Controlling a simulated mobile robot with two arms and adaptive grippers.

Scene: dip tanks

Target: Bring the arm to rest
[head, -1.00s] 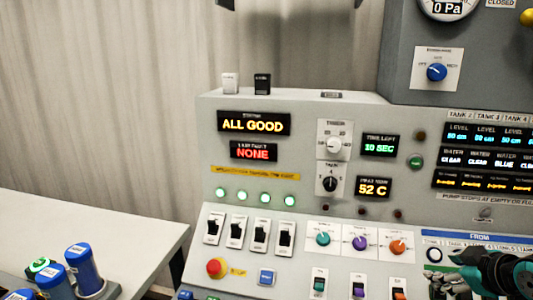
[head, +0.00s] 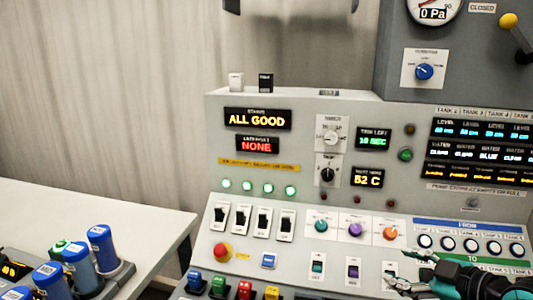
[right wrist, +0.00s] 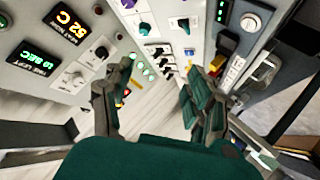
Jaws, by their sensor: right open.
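My right gripper (head: 404,270) is at the lower right of the head view, in front of the lower part of the grey control panel (head: 305,200). Its green and dark fingers are apart with nothing between them. In the right wrist view the two fingers (right wrist: 156,80) stand open, with the panel's knobs and switches beyond them. I cannot tell whether a finger touches the panel. My left gripper is not in view.
A white table (head: 110,225) at the left carries several blue-capped containers (head: 102,247). Coloured switches (head: 218,286) and a red push button (head: 223,252) line the panel's lower face. A lever with a yellow knob (head: 509,20) is at upper right.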

